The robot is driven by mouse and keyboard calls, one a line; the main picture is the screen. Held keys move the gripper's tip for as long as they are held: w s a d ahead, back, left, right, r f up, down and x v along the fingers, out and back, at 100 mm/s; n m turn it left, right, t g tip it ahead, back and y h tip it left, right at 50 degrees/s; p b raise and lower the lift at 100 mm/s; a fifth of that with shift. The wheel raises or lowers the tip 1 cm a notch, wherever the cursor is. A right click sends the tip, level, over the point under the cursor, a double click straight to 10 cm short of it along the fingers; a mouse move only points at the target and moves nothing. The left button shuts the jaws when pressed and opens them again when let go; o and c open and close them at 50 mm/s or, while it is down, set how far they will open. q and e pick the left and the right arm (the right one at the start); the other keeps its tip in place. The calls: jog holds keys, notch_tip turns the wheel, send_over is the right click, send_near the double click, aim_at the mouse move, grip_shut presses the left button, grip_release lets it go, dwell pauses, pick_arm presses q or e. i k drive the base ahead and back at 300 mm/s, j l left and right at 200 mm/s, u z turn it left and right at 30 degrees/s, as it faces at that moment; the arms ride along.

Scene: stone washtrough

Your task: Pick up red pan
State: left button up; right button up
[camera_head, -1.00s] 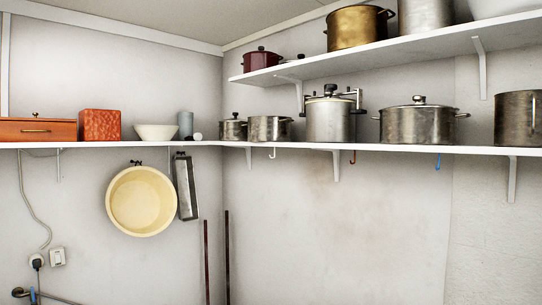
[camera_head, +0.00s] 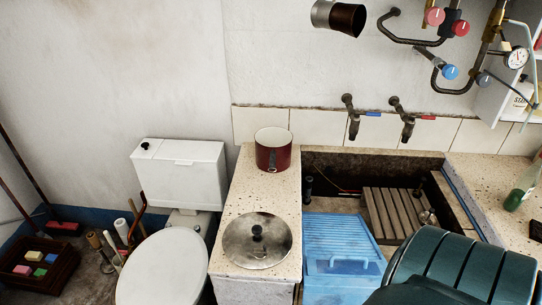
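The red pan (camera_head: 273,156) is a small dark-red pot with a pale rim and a dark handle facing me. It stands upright on the speckled stone counter (camera_head: 236,200), left of the sink, near the tiled wall. Nothing touches it. A dark green ribbed shape, likely part of my own arm, fills the lower right corner. Neither of my grippers shows in the view.
A metal lid (camera_head: 257,241) lies on the counter in front of the pan. The sink (camera_head: 375,162) holds a wooden slatted rack (camera_head: 395,214) and a blue plastic box (camera_head: 343,252). Two taps (camera_head: 352,118) hang above. A white toilet (camera_head: 180,175) stands left. A green bottle (camera_head: 520,188) is right.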

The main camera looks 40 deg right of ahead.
aim_at(273, 145)
jog(key=z, duration=1.5)
jog(key=i+j, duration=0.25)
jog(key=j, duration=0.2)
jog(key=i+j, duration=0.25)
jog(key=j, duration=0.15)
jog(key=i+j, duration=0.2)
jog(key=j, duration=0.25)
jog(key=i+j, duration=0.25)
jog(key=j, duration=0.15)
jog(key=k+j+z, duration=0.1)
jog(key=i+l+u, duration=0.1)
